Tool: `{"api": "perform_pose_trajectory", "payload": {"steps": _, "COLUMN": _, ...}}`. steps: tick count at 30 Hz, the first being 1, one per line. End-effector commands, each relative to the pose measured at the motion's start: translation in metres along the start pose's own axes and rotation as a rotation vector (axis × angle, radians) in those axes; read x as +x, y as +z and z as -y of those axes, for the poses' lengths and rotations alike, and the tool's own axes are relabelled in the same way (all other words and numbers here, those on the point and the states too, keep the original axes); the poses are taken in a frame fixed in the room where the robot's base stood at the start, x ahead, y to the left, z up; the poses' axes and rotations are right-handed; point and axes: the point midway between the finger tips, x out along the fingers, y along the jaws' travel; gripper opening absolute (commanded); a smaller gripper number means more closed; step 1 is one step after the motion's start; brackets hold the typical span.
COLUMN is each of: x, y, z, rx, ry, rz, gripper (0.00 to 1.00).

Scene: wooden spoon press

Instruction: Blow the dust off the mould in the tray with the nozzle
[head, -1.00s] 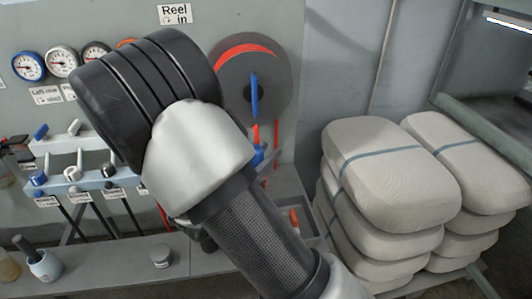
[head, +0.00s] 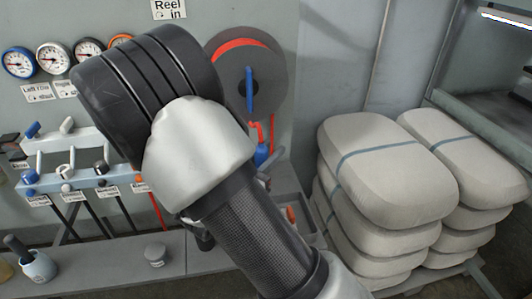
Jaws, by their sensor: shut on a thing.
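My own arm (head: 170,120) fills the middle of the head view and hides what lies behind it. My gripper is not seen; the arm's large black and silver links cover that area. A blue piece (head: 262,154), possibly part of the nozzle, shows just right of the arm below the hose reel, with red hose (head: 271,128) beside it. I cannot tell what holds it. A grey tray-like edge (head: 313,234) shows on the bench right of the arm, with a small orange piece (head: 291,214) at it. The mould cannot be made out.
The hose reel (head: 225,70) is on the back wall, with gauges (head: 54,59) to the left. A lever rack (head: 80,177) stands below them. A small lidded pot (head: 155,254) and a mortar (head: 38,265) sit on the bench. Stacked pale sacks (head: 385,180) fill the right.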

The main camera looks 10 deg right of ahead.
Motion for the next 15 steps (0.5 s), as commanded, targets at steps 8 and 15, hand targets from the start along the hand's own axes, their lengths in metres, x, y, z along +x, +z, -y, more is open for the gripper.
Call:
{"api": "perform_pose_trajectory", "payload": {"steps": 8, "x": 0.008, "y": -0.001, "z": -0.007, "rx": 0.001, "ry": 0.002, "rz": -0.003, "gripper": 0.0}}
{"api": "perform_pose_trajectory", "payload": {"steps": 15, "x": 0.013, "y": -0.001, "z": -0.013, "rx": 0.001, "ry": 0.002, "rz": -0.002, "gripper": 0.0}}
